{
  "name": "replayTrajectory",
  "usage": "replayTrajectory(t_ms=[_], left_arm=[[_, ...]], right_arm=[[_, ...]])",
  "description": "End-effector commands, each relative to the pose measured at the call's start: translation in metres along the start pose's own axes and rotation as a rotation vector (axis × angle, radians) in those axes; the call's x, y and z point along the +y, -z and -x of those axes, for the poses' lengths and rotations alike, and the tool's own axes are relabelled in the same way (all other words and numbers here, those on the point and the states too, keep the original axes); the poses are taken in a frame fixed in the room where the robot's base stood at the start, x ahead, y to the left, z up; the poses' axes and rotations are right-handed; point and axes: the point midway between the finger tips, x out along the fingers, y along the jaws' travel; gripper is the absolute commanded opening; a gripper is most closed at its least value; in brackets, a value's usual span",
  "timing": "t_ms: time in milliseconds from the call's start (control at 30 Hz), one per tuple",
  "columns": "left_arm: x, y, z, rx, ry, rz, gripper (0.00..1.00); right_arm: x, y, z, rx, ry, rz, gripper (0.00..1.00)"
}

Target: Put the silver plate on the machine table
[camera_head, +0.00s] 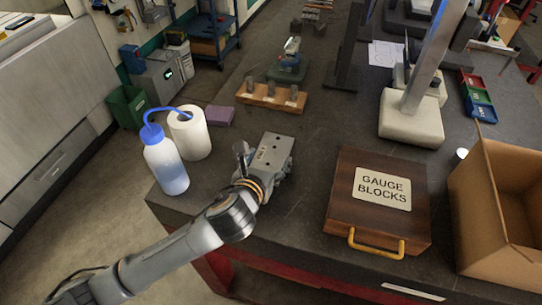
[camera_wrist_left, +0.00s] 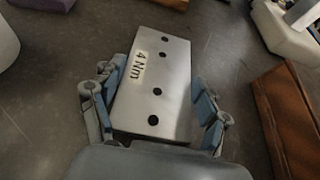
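The silver plate (camera_head: 272,148) is a flat rectangular block with several dark holes and a "4 Nm" label, near the front left of the dark worktop. In the left wrist view the plate (camera_wrist_left: 165,88) lies between the two blue-padded fingers of my left gripper (camera_wrist_left: 160,100). The left finger is close against one long side; a narrow gap shows at the right finger. The gripper is open around the plate's near end. In the head view my left gripper (camera_head: 262,172) is at the plate's near side. I cannot tell which surface is the machine table. My right gripper is out of view.
A wash bottle (camera_head: 167,166) and paper roll (camera_head: 190,134) stand left of the plate. A wooden gauge block box (camera_head: 345,180) and cardboard box (camera_head: 478,215) are to the right. A wooden holder (camera_head: 270,97) and a pale-based stand (camera_head: 412,122) are farther back.

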Motion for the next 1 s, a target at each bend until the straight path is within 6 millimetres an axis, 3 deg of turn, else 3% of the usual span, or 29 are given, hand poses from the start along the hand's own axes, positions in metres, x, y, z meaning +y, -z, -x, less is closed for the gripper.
replayTrajectory(t_ms=[33, 100, 367, 800, 1000], left_arm=[[0.0, 0.001, 0.0, 0.001, -0.001, 0.0, 0.33], [0.0, -0.001, 0.0, -0.003, 0.0, 0.0, 0.24], [0.0, -0.006, 0.002, -0.004, -0.001, 0.0, 0.24], [0.0, -0.078, 0.032, -0.009, 0.002, -0.001, 0.24], [0.0, -0.093, 0.038, -0.004, 0.0, 0.0, 0.24]], right_arm=[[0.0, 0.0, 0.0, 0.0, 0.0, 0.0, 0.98], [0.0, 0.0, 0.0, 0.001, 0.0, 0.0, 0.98], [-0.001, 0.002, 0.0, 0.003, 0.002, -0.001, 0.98], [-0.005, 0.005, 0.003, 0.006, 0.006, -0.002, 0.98], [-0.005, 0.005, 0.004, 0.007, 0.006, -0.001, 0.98]])
